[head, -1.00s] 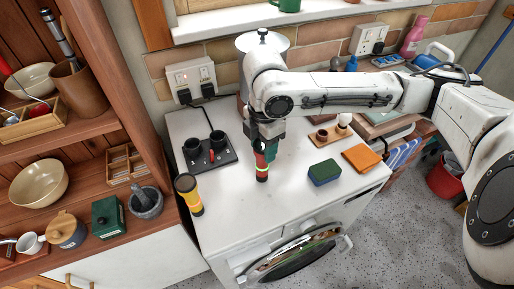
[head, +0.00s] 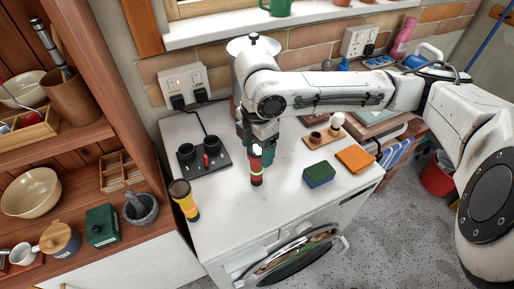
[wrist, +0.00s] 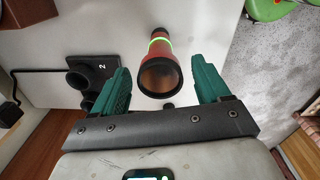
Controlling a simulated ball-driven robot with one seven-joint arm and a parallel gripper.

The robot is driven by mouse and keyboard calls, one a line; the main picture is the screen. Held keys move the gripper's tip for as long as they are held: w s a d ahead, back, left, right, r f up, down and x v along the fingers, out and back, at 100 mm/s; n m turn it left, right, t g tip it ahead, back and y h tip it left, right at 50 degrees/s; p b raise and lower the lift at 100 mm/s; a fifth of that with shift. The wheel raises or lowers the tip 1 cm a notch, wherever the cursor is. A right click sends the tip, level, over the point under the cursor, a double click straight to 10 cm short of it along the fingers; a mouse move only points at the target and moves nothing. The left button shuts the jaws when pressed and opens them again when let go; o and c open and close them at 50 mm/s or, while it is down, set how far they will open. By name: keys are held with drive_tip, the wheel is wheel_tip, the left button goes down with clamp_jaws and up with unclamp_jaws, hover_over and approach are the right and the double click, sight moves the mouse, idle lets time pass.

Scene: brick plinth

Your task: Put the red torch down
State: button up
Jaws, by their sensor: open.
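The red torch (head: 256,176) with a bright green band stands upright on the white worktop (head: 225,215), below my gripper (head: 258,153). In the wrist view the red torch (wrist: 160,50) has its wide, dark round end towards me and its narrower end away. My gripper (wrist: 162,78) is open, with one green finger on each side of the torch. Gaps show between the fingers and the torch there. Part of the torch's upper end is hidden by the gripper in the head view.
A yellow and black torch (head: 185,201) stands at the worktop's left edge. A black two-cup holder (head: 205,160) is behind left. A green and blue sponge (head: 319,175) and orange cloth (head: 355,158) lie to the right. The worktop's front is clear.

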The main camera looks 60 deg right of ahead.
wheel_tip(320, 180, up, 11)
drive_tip(key=shift+r, duration=0.15)
drive_tip(key=shift+a, duration=0.1)
idle(0.3)
